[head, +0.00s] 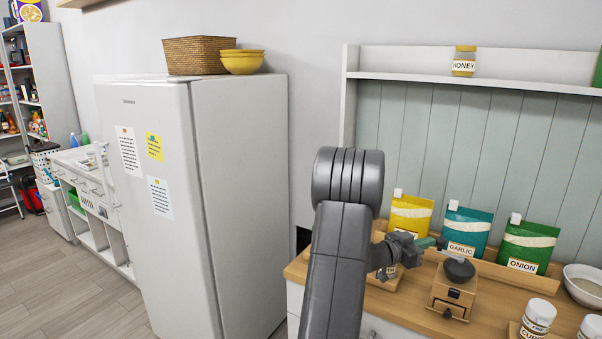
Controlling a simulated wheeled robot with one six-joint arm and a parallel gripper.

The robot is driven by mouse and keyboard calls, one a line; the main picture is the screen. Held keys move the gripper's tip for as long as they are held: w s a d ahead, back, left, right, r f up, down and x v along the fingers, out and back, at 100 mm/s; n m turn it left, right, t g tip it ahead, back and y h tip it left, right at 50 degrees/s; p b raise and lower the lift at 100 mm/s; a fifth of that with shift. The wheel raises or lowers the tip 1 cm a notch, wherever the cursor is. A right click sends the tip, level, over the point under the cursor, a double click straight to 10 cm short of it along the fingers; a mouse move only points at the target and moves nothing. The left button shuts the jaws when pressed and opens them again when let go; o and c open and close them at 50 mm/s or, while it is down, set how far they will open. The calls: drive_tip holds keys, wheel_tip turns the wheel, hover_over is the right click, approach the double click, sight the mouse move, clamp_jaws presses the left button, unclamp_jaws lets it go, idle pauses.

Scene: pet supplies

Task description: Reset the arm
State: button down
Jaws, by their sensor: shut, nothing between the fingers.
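My grey arm rises in the middle of the head view and bends over at its top. My gripper (428,243) points right from behind it, over the wooden counter. It is shut and empty, in front of the seasoning pouches. In the picture it lies just above and left of a wooden grinder (453,297) with a dark domed top. I cannot tell whether it touches anything there.
A yellow pouch (410,214), a teal garlic pouch (467,230) and a green onion pouch (527,245) stand on the wooden counter (405,308). A white bowl (584,285) and labelled jars (537,318) are at right. A white fridge (245,190) stands left of my arm. Floor is clear at far left.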

drive_tip(key=shift+s+a+g+b, duration=0.3)
drive_tip(key=shift+s+a+b, duration=0.1)
drive_tip(key=shift+s+a, duration=0.5)
drive_tip(key=shift+a, duration=0.2)
drive_tip(key=shift+a+r, duration=0.1)
